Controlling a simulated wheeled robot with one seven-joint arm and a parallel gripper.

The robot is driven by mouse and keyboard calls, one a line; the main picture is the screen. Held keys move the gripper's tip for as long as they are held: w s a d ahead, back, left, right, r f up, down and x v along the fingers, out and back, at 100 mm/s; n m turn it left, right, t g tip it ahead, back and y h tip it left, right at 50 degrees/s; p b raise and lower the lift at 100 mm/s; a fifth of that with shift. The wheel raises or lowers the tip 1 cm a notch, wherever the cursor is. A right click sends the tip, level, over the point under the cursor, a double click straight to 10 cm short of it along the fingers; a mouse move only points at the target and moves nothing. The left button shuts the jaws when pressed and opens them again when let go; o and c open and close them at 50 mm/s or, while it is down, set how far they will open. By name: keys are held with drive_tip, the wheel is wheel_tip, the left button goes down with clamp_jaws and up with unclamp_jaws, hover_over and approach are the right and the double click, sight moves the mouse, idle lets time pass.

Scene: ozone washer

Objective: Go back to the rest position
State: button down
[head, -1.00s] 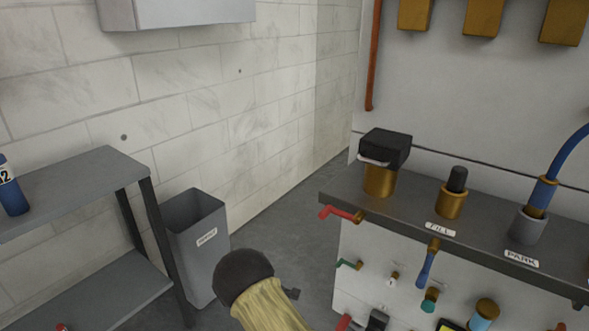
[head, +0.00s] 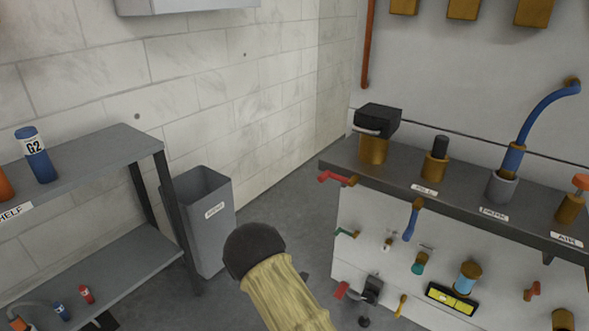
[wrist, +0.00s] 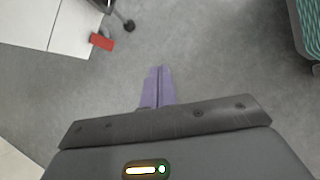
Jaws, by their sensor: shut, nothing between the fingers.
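My gripper (wrist: 158,85) shows in the wrist view as two purple fingers, pressed together and empty. They point out over bare grey floor and touch nothing. In the head view the fingers are not visible. Only my arm, with a dark rounded joint and a pale yellowish link, shows at the bottom centre, between the shelf and the panel counter.
A grey shelf (head: 90,160) with a blue G2 bottle (head: 36,155) stands at left. A grey bin (head: 205,225) stands beside it. The panel counter (head: 430,180) with valves and a blue hose (head: 535,112) is at right. Grey floor between them is clear.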

drive_tip(key=s+d+r+m+t+y+p, duration=0.1)
drive_tip(key=s+d+r+m+y+p, duration=0.2)
drive_tip(key=s+r+m, duration=0.6)
drive_tip(key=s+d+r+m+t+y+p, duration=0.15)
drive_tip(key=s+d+r+m+p, duration=0.35)
drive_tip(key=r, duration=0.8)
drive_tip(key=s+d+r+m+y+p, duration=0.2)
drive_tip(key=s+d+r+m, duration=0.3)
drive_tip(key=r, duration=0.6)
wheel_tip(320, 180, up, 37)
drive_tip(key=n+p, duration=0.1)
drive_tip(key=p, duration=3.6)
drive_tip(key=shift+s+r, duration=0.2)
drive_tip(key=shift+s, duration=0.15)
drive_tip(key=shift+d, duration=0.1)
